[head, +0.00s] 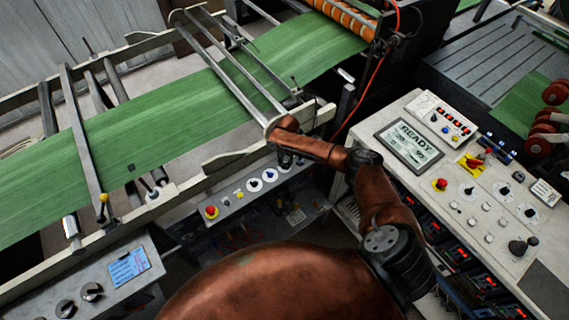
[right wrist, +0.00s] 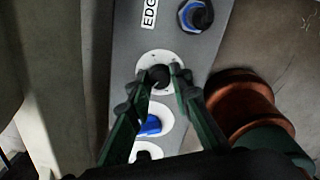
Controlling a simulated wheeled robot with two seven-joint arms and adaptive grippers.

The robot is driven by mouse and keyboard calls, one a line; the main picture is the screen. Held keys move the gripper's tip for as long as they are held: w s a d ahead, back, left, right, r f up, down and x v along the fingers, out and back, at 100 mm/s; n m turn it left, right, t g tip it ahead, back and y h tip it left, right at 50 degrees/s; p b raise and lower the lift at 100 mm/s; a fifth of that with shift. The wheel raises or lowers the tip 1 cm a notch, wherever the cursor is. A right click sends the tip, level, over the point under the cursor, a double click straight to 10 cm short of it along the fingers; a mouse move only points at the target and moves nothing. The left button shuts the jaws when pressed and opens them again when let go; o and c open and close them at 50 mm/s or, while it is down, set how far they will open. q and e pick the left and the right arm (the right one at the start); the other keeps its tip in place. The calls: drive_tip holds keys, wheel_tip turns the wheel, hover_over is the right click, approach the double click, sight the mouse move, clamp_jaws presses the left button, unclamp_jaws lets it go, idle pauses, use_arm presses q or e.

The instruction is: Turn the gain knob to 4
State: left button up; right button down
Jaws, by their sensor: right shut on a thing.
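My right gripper (right wrist: 158,85) is shut on a small dark knob (right wrist: 160,75) in the middle of a white round dial (right wrist: 147,60), with one finger on each side. The dial sits on a grey panel strip (right wrist: 122,45). No name or scale number can be read at this dial, so I cannot tell its setting or confirm it is the gain knob. In the head view my right gripper (head: 286,158) reaches the right end of the narrow panel beside the green web (head: 170,128), and hides the knob there. My left gripper is not in view.
Beside the held knob are a blue knob (right wrist: 150,125) and a blue-and-black one (right wrist: 195,15). The narrow panel also carries a red button (head: 211,212) and white dials (head: 255,185). A console with a READY screen (head: 409,146) stands right of my arm.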

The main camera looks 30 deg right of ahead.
drive_tip(key=m+p, duration=0.2)
drive_tip(key=m, duration=0.4)
drive_tip(key=shift+r, duration=0.1)
drive_tip(key=m+p, duration=0.2)
drive_tip(key=m, duration=0.4)
drive_tip(key=shift+h, duration=0.3)
drive_tip(key=m+p, duration=0.2)
drive_tip(key=m, duration=0.4)
drive_tip(key=shift+a+m, duration=0.15)
drive_tip(key=shift+m, duration=0.15)
drive_tip(key=shift+m+g+p, duration=0.3)
drive_tip(key=shift+m, duration=2.2)
drive_tip(key=c, duration=1.7)
unclamp_jaws()
drive_tip(key=shift+c, duration=0.2)
